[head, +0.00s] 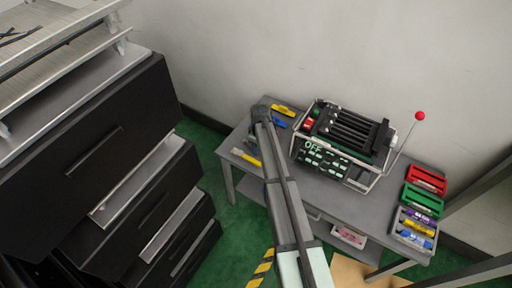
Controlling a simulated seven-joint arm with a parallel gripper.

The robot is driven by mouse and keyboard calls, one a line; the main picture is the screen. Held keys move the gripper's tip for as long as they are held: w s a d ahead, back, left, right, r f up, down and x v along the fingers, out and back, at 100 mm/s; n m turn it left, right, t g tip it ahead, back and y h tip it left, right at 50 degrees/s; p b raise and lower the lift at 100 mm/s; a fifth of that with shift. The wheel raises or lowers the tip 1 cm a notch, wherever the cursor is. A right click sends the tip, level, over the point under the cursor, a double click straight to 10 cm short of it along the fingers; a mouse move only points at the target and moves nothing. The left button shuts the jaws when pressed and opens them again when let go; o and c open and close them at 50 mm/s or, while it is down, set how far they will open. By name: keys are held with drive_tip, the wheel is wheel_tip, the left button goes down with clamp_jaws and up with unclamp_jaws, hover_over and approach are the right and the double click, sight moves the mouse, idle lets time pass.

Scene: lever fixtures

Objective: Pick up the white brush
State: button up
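A slim item with a pale, whitish end and a yellow part (246,157) lies on the left end of the grey table. It is the closest match to a white brush, but it is too small to be sure. My arm reaches from the bottom over the table, and its dark far end (262,113) is above the table's left part, up and right of this item. My gripper's fingers cannot be made out, so I cannot tell if they are open or hold anything.
A yellow item (283,110) and a blue item (279,122) lie by the arm's end. A black machine marked OFF (340,140) stands mid-table with a red-knobbed lever (420,116). Red (426,180) and green (423,201) trays sit right. Black drawers (150,190) stand left.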

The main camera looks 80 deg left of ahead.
clamp_jaws()
idle(0.4)
wheel_tip(320, 180, up, 9)
drive_tip(key=s+d+f+t+h, duration=0.1)
drive_tip(key=s+t+h, duration=0.1)
drive_tip(key=s+t, duration=0.15)
drive_tip(key=w, duration=0.1)
drive_tip(key=w+f+n+t, duration=0.1)
drive_tip(key=w+d+n+t, duration=0.1)
drive_tip(key=shift+w+f+t, duration=0.2)
drive_tip(key=shift+w+t, duration=0.05)
drive_tip(key=shift+w, duration=0.1)
drive_tip(key=w+a+r+n+t+y, duration=0.5)
drive_tip(key=w+r+n+y, duration=0.1)
drive_tip(key=w+r+n, duration=0.1)
drive_tip(key=shift+w+r+t, duration=0.4)
drive_tip(key=shift+w+r, duration=0.3)
drive_tip(key=shift+w, duration=0.5)
